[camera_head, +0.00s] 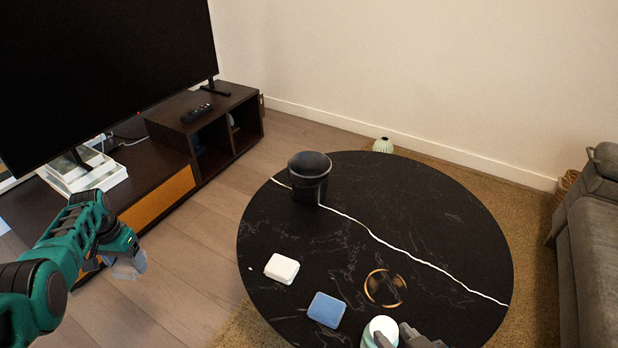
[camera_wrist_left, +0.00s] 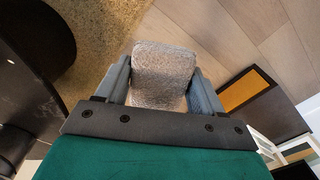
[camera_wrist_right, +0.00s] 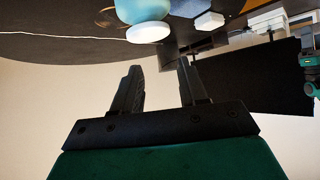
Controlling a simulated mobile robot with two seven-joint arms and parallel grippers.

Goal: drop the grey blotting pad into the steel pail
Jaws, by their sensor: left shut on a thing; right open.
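The grey blotting pad (camera_wrist_left: 163,70) shows in the left wrist view as a speckled, rounded block between the fingers of my left gripper (camera_wrist_left: 163,85). My left gripper is shut on it. In the head view this gripper (camera_head: 132,264) is over the wooden floor, left of the round table and apart from it; the pad is hard to make out there. The pail (camera_head: 310,180) is a dark, open-topped bucket standing upright near the table's far left edge. Its inside is mostly hidden. My right gripper (camera_wrist_right: 158,85) is open and empty, near the table's front edge.
The round black table (camera_head: 430,220) also holds a white block (camera_head: 282,268), a blue block (camera_head: 326,309), a gold-rimmed round item (camera_head: 385,287) and a white-topped container (camera_head: 380,330) beside my right gripper. A low TV cabinet (camera_head: 165,150) stands at left.

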